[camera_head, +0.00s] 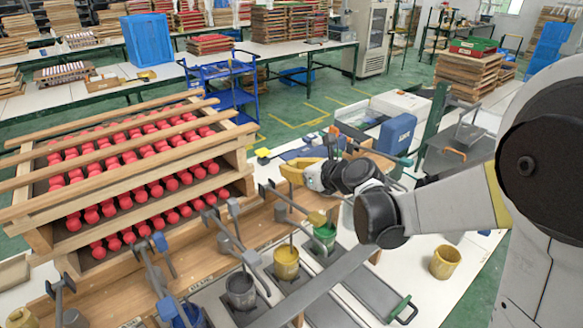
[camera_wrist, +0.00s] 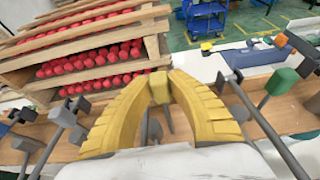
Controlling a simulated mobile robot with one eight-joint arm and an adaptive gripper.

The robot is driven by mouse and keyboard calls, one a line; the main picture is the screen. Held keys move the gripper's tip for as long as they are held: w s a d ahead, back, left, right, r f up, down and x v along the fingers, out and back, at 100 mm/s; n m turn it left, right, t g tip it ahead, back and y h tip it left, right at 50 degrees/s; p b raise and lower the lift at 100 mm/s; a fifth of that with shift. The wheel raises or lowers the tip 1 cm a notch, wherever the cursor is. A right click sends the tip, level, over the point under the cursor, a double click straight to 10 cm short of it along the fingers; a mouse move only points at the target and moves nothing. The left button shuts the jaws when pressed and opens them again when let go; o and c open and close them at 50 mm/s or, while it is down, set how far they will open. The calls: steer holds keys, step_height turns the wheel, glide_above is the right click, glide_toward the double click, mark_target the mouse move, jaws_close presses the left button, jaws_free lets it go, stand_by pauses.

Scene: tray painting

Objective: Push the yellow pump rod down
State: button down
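My gripper (camera_head: 292,173) has yellow ridged fingers and is over the row of paint pumps. In the wrist view its fingertips (camera_wrist: 161,78) are drawn close together around a small yellow block (camera_wrist: 160,92), apparently the top of the yellow pump rod. The gripper hides this block in the head view. A yellow paint pot (camera_head: 286,262) stands in the pump row below. The lower part of the rod is mostly hidden.
A wooden rack of red pieces (camera_head: 150,170) stands close left of the gripper. Grey pump (camera_head: 232,207) and blue pump (camera_head: 160,241) handles are to the left. A green pot (camera_head: 324,238) and grey pot (camera_head: 240,290) flank the yellow one. A loose yellow cup (camera_head: 444,262) stands right.

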step_height(320, 180, down, 4)
steer(key=b, duration=0.3)
steer(key=shift+s, duration=0.1)
steer(key=c, duration=1.3)
jaws_free()
steer(key=shift+o, duration=0.2)
steer(key=shift+r, duration=0.1)
steer(key=v, duration=1.1)
steer(key=shift+s+d+r, duration=0.15)
steer(key=shift+s+d, duration=0.1)
steer(key=shift+s, duration=0.05)
